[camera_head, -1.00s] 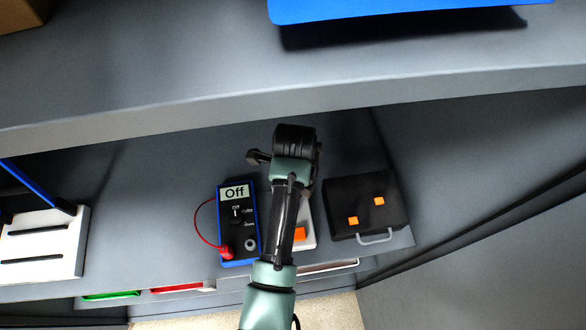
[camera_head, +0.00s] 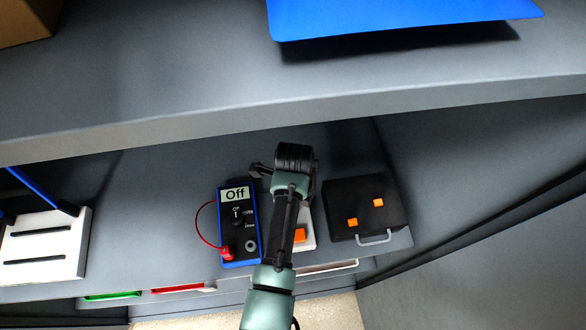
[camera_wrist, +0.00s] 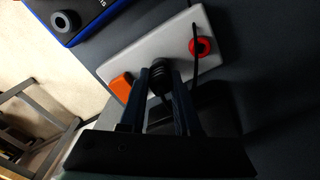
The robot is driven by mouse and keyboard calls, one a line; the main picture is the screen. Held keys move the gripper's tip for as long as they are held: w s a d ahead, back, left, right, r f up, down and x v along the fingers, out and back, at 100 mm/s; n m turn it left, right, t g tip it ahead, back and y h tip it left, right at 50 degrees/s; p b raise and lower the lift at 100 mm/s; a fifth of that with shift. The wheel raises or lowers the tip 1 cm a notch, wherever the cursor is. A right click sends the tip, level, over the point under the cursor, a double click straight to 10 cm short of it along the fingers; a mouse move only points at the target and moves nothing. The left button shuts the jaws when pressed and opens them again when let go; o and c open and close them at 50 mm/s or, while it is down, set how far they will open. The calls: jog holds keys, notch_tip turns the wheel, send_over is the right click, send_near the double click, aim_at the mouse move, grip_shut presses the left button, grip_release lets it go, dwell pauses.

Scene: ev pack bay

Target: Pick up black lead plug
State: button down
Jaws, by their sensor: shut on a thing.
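The black lead plug (camera_wrist: 158,80), a dark ribbed piece, shows in the wrist view between the two fingers of my gripper (camera_wrist: 162,72). The gripper is shut on it, over a pale grey block. In the head view my arm hides the plug and the fingertips. The blue multimeter (camera_head: 239,232) reads "Off". A red plug (camera_head: 227,253) with a red lead is at its lower left. A grey round socket (camera_head: 250,245) on its lower right shows nothing in it; it also shows in the wrist view (camera_wrist: 65,21).
The pale block (camera_wrist: 190,40) carries an orange piece (camera_wrist: 121,87) and a red ring (camera_wrist: 200,46). A black case (camera_head: 355,200) with orange squares stands at right. A white slotted rack (camera_head: 45,245) is at left. A shelf edge (camera_head: 300,113) crosses above the bench.

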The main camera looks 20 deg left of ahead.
dwell(0.3)
notch_tip(320, 180, up, 10)
jog(key=shift+b, duration=0.35)
notch_tip(320, 180, up, 3)
jog(key=p, duration=0.3)
jog(key=shift+p, duration=0.4)
jog(key=shift+a+f, duration=0.1)
